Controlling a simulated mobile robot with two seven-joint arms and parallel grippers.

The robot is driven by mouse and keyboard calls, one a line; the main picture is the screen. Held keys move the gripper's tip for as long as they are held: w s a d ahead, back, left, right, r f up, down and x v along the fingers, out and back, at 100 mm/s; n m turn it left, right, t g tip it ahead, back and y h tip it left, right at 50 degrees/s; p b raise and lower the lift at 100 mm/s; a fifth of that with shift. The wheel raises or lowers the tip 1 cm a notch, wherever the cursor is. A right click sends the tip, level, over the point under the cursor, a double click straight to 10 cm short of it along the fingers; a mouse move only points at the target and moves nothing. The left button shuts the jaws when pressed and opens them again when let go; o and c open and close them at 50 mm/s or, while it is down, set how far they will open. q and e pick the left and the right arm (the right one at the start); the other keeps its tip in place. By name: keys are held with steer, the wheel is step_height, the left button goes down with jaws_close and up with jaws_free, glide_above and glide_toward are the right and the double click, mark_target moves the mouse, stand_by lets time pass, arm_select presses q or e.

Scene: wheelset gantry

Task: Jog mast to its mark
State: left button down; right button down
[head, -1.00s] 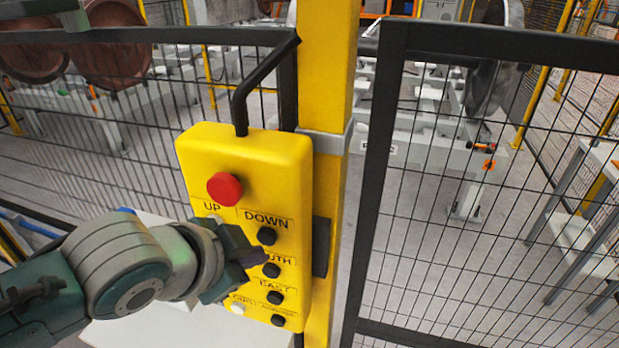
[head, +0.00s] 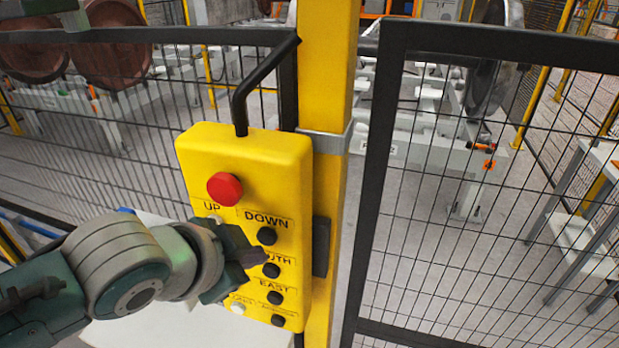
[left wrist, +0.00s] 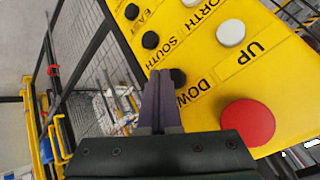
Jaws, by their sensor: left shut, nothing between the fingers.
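The yellow pendant (head: 290,165) hangs on a yellow post, with a red stop button (head: 224,189) near its top. Its black DOWN button (head: 267,236) shows above my left fingertips, and the black SOUTH button (head: 271,270) just below them. My left gripper (head: 256,258) is shut and empty in front of the pendant face, its fingers covering part of the SOUTH label. In the left wrist view the dark fingers (left wrist: 160,78) end beside the DOWN button (left wrist: 178,77); I cannot tell whether they touch it. No mast or mark is clearly identifiable. My right gripper is out of view.
The yellow post (head: 325,70) stands behind the pendant. Black mesh fence panels (head: 450,200) close off both sides. Behind them are brown wheel discs (head: 112,45), a grey disc (head: 490,70) and pale stands. A white surface (head: 165,325) lies below my left arm.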

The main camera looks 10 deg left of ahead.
arm_select(q)
steer(key=shift+w, duration=0.1)
steer(key=shift+w, duration=0.35)
